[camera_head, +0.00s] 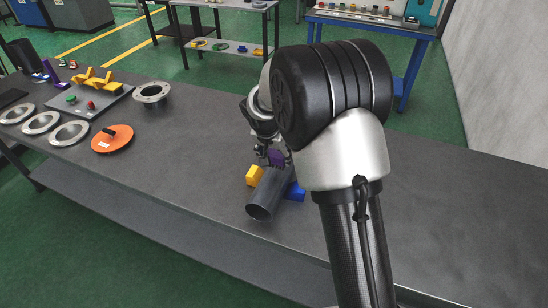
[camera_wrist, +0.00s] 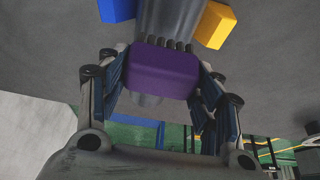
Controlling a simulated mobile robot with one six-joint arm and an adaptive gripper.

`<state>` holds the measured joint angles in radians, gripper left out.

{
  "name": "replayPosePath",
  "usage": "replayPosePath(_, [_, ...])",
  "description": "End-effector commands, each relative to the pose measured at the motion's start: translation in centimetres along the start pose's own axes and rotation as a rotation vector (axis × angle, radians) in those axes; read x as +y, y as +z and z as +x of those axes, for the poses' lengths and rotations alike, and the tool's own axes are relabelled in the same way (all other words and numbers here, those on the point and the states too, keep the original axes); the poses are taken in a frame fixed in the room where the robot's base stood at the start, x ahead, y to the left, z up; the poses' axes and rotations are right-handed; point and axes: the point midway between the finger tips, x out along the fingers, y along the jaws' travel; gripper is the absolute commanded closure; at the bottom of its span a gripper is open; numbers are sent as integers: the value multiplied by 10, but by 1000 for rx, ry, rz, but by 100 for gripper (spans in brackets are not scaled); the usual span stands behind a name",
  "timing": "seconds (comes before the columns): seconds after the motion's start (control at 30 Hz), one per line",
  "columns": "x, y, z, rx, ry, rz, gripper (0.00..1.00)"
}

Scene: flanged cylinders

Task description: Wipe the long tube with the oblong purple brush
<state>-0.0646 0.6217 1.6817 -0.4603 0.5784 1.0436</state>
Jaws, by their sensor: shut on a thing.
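The long tube (camera_head: 268,196) is a dark grey cylinder lying on the grey table, its open end facing the near edge. It also shows in the wrist view (camera_wrist: 168,30), running up behind the brush. The oblong purple brush (camera_wrist: 163,72) is between the fingers of my gripper (camera_wrist: 162,80), which is shut on it. Its dark bristles point toward the tube; I cannot tell whether they touch it. In the head view the brush (camera_head: 276,157) is at the tube's far end, partly hidden by my gripper (camera_head: 272,155).
A yellow block (camera_head: 254,175) and a blue block (camera_head: 295,191) flank the tube. To the left are an orange disc (camera_head: 112,138), a flanged ring (camera_head: 152,92), several metal rings (camera_head: 70,133) and a grey panel with buttons (camera_head: 90,97). The table's right side (camera_head: 460,210) is clear.

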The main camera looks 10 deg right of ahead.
Motion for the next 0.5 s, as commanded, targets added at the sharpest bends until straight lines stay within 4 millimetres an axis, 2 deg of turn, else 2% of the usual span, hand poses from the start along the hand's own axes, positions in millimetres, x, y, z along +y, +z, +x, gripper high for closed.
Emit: replayPosePath(0.5, [7,-24,-42,1,-2,-3,63])
